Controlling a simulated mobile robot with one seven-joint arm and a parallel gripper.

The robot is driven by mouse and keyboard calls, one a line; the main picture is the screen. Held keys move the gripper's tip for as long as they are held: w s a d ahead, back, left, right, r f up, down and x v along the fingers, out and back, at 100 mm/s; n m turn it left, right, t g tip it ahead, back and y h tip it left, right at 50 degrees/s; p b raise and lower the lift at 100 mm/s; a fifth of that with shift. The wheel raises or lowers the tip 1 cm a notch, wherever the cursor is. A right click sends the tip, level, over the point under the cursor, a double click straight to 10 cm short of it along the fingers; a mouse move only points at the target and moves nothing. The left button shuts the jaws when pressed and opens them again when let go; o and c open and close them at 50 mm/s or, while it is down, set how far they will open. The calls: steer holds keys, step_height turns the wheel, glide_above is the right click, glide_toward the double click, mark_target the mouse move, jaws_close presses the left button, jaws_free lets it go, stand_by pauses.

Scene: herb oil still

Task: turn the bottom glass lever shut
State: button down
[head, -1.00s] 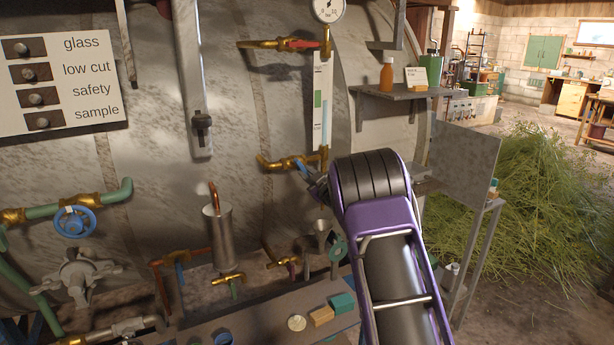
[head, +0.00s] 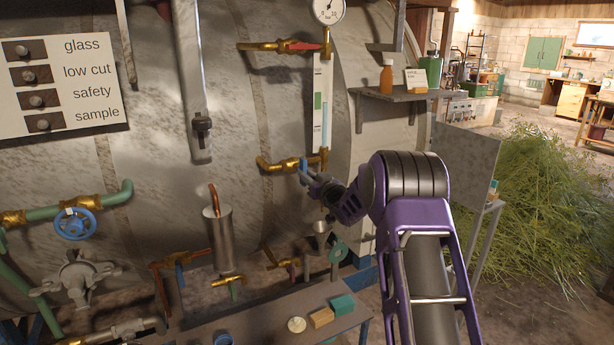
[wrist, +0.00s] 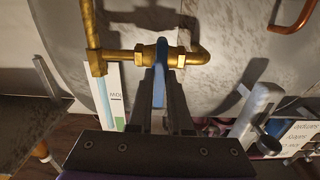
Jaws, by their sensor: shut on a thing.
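The bottom glass lever is blue and sits on the brass valve (head: 285,165) at the lower end of the sight glass (head: 321,105). In the wrist view the blue lever (wrist: 160,75) stands between my fingers and crosses the line of the brass pipe (wrist: 125,56). My gripper (head: 306,176) is shut on the lever, with the fingers on both its sides. In the head view my fingers hide most of the lever. The upper glass valve has a red lever (head: 304,46) lying along its pipe.
A small shelf (head: 400,94) with an orange bottle (head: 386,78) juts out at the right. A funnel (head: 320,243) is below my gripper. A bench (head: 270,325) with small blocks runs along the front. A metal cylinder (head: 219,240) stands to the left.

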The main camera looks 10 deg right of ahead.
stand_by(0.4)
steer(key=c, duration=0.8)
jaws_free()
steer(key=shift+c, duration=0.2)
steer(key=v, duration=1.7)
steer(key=shift+s+b, duration=0.2)
steer(key=shift+b, duration=0.25)
